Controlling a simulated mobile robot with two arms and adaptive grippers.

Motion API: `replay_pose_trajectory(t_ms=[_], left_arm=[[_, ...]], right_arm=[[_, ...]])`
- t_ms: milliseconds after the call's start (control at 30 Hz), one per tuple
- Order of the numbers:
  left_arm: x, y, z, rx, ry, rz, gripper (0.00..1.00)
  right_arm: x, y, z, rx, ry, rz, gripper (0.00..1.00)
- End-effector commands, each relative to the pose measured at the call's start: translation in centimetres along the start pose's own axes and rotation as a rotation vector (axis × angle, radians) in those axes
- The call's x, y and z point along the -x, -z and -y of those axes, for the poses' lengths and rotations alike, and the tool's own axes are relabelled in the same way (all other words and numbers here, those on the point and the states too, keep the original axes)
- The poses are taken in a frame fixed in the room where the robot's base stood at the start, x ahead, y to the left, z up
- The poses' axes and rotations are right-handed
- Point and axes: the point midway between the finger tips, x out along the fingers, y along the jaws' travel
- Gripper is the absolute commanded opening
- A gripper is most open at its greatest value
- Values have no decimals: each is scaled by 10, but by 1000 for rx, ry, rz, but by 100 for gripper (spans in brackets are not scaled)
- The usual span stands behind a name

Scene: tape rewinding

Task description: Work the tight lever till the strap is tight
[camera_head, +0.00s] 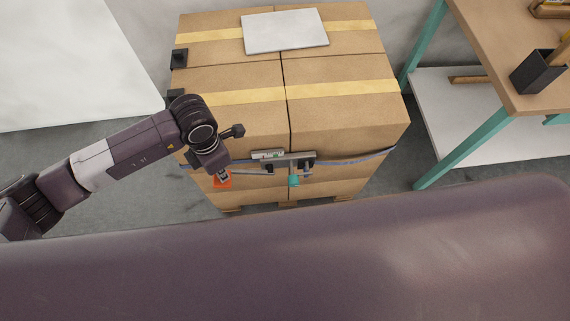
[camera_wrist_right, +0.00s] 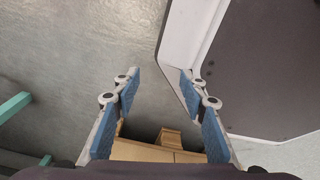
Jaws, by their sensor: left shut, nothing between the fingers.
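A strap (camera_head: 357,161) runs around the front of the stacked cartons (camera_head: 345,120). A grey metal tensioner (camera_head: 288,157) sits on it at the front, with a small label. An orange-red piece (camera_head: 222,183) is at the tensioner's left and a teal piece (camera_head: 293,181) hangs below its middle. I cannot tell which one is the tight lever. My left gripper (camera_head: 223,175) is shut, pointing down at the orange-red piece; it hides part of it, and touching is unclear. My right gripper (camera_wrist_right: 160,84) is open and empty in the right wrist view, above the floor.
The cartons stand on a wooden pallet (camera_head: 337,202), with a white sheet (camera_head: 285,31) on top and black corner guards (camera_head: 179,58) at left. A workbench (camera_head: 520,60) with teal legs and a dark holder (camera_head: 538,72) stands at right. Grey floor lies between.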

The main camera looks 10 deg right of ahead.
Motion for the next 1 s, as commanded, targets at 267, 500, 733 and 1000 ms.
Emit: replay_pose_trajectory(t_ms=[267,500,733,1000], left_arm=[[-17,0,0,0,0,0,0],[-29,0,0,0,1,-1,0],[-41,0,1,-1,1,-1,0],[-54,0,1,-1,1,0,0]], right_arm=[[-15,-1,0,0,-1,0,39],[-26,-2,-3,1,-4,0,39],[-36,-4,-4,1,-5,1,39],[-48,-5,-2,1,-4,2,39]])
